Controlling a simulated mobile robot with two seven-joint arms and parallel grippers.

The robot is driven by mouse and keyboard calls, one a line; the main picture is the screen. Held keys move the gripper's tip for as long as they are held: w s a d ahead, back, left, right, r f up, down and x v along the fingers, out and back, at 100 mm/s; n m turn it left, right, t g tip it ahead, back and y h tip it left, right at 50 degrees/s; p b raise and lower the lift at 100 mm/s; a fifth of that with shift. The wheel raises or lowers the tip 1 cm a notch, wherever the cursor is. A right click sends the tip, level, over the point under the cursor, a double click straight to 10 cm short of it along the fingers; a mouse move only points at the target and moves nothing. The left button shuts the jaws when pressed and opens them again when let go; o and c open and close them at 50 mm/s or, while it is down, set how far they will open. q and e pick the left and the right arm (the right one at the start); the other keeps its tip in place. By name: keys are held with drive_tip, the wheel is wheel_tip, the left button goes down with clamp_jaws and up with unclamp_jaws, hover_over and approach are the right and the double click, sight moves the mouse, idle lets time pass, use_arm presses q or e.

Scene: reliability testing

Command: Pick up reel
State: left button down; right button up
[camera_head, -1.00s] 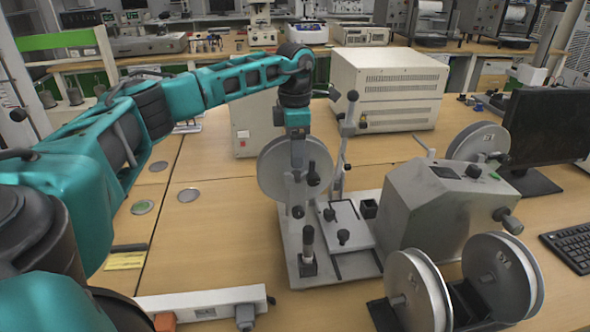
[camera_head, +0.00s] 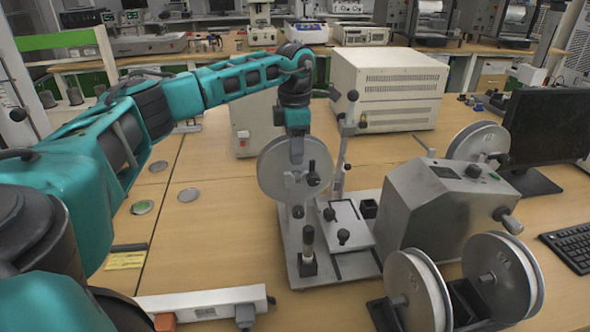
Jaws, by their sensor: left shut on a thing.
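A grey round reel (camera_head: 272,172) stands upright at the left side of a grey metal fixture (camera_head: 312,262) on the wooden table. My left gripper (camera_head: 297,158) points down from above and is shut on the reel near its upper right part. The fingertips are partly hidden by the small size and by the fixture's posts. More grey reels show: two on a dark stand (camera_head: 500,272) at the front right, and one behind the grey machine (camera_head: 478,143). My right gripper is not in view.
A grey box-shaped machine (camera_head: 440,212) stands right of the fixture. A large beige instrument (camera_head: 388,90) stands behind. A monitor (camera_head: 550,130) and keyboard (camera_head: 570,245) are at the right. A white power strip (camera_head: 205,301) lies in front. The table left of the fixture is mostly clear.

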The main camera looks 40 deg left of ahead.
use_arm(q)
drive_tip(key=shift+r, duration=0.1)
idle(0.3)
wheel_tip(320, 180, up, 20)
drive_tip(key=p, duration=0.2)
idle(0.4)
drive_tip(key=shift+f+b, duration=2.8)
drive_tip(key=shift+f, duration=5.05)
drive_tip(key=shift+r, duration=0.15)
